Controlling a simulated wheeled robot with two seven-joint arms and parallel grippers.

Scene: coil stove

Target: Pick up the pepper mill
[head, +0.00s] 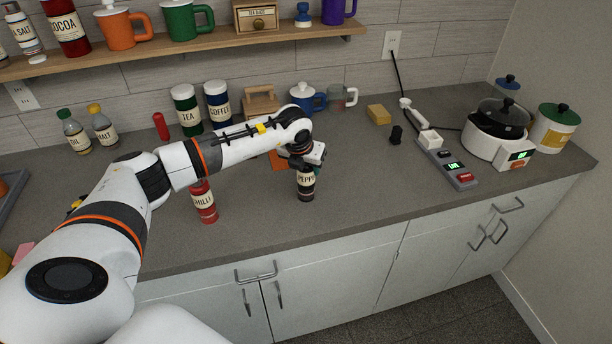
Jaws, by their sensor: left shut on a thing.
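The pepper mill (306,184) is a dark cylinder with a cream label reading PEPP, near the middle of the grey counter. It looks upright. My left gripper (304,165) is over its upper part and shut on it, hiding its top. I cannot tell whether the mill's base touches the counter. My right gripper is not in view.
A red chilli mill (203,203) stands left of the pepper mill, close under my left arm. Tea (186,112) and coffee (218,107) canisters and a blue mug (303,99) stand behind. A white cooker (495,146) is at right.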

